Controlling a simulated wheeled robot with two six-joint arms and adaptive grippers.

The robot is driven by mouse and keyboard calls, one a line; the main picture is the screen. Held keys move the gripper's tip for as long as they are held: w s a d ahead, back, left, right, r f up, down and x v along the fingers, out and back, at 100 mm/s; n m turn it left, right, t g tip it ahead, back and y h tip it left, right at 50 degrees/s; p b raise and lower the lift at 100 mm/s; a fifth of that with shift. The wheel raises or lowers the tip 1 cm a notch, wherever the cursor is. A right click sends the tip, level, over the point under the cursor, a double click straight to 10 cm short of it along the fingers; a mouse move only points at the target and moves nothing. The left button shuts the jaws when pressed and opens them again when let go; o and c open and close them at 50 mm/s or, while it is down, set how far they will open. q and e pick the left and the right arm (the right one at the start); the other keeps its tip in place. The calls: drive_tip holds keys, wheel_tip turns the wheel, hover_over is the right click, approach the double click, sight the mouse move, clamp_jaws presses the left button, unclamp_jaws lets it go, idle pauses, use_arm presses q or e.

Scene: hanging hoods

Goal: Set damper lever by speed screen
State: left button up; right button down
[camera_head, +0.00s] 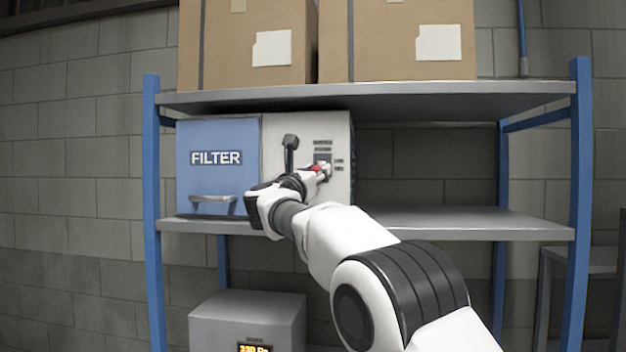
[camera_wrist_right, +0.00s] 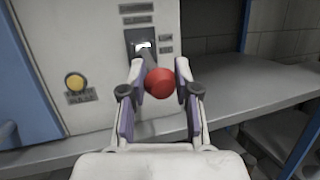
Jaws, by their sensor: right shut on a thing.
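The damper lever ends in a red knob (camera_head: 316,169), on the front of the grey unit with the blue FILTER door (camera_head: 217,180). In the right wrist view the red knob (camera_wrist_right: 161,82) sits on a grey stem below a slotted plate (camera_wrist_right: 133,42). My right gripper (camera_head: 319,171) is shut on the knob, with one finger on each side, as the wrist view (camera_wrist_right: 160,80) shows. A screen with orange characters (camera_head: 255,347) is on a grey box on the lower level; the frame edge cuts it and the characters are hard to read. My left gripper is not in view.
A yellow button (camera_wrist_right: 75,82) is on the unit's front in the wrist view. Cardboard boxes (camera_head: 245,70) stand on the upper shelf (camera_head: 400,98). The middle shelf (camera_head: 460,222) is empty right of the unit.

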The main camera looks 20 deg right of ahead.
drive_tip(key=c, duration=1.2)
unclamp_jaws()
drive_tip(key=shift+r, duration=0.2)
drive_tip(key=o, duration=0.4)
drive_tip(key=shift+w+d+f, duration=0.1)
drive_tip(key=shift+d+f, duration=0.05)
drive_tip(key=shift+f, duration=0.05)
drive_tip(key=v, duration=1.2)
drive_tip(key=shift+w, duration=0.1)
